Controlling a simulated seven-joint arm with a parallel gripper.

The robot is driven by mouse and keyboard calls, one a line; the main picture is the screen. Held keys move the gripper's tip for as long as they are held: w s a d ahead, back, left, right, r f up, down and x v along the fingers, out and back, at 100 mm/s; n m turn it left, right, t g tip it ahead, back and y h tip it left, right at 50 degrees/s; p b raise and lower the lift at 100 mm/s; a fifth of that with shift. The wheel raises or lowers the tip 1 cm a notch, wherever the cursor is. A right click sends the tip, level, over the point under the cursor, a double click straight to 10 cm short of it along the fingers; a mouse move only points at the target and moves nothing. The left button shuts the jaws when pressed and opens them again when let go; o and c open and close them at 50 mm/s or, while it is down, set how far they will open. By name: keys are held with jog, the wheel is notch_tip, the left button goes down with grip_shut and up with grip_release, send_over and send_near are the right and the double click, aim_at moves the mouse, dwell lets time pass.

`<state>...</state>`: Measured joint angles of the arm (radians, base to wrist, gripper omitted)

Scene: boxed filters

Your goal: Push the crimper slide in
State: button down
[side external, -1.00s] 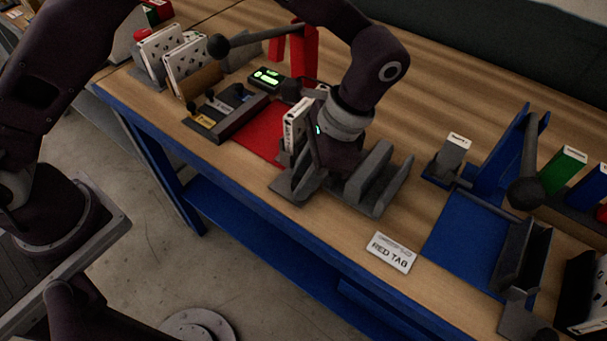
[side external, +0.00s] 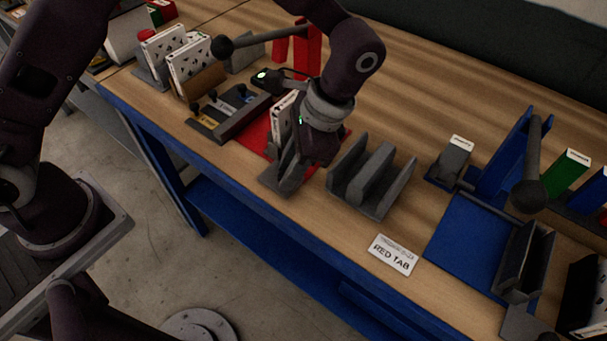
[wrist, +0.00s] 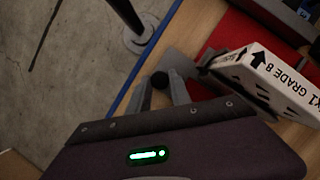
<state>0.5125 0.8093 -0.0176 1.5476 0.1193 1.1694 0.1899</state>
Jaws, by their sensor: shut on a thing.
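The grey crimper slide (side external: 285,181) sits at the front edge of the crimper's red base (side external: 256,136). A white boxed filter (side external: 282,122) stands in it; in the wrist view the white box (wrist: 272,82) shows an arrow and "GRADE 8". My gripper (side external: 297,158) is low over the slide, right of the box. The crimper's red posts (side external: 306,48) and black-knobbed lever (side external: 262,39) stand behind. My wrist hides part of the slide and base.
A grey slotted rack (side external: 372,178) stands close right of my gripper. A blue station (side external: 470,235) is farther right, behind a "RED TAB" plate (side external: 393,254). A grey switch panel (side external: 232,112) lies left of the red base. The table's front edge is near.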

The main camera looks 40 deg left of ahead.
jog(key=a, duration=0.7)
jog(key=c, duration=1.3)
grip_release()
jog(key=shift+a, duration=0.1)
jog(key=shift+o, duration=0.6)
jog(key=shift+d+r, duration=0.15)
jog(key=shift+d, duration=0.05)
jog(key=v, duration=0.6)
jog(key=shift+r, duration=0.4)
jog(key=shift+w+d, duration=0.1)
jog(key=shift+w, duration=0.05)
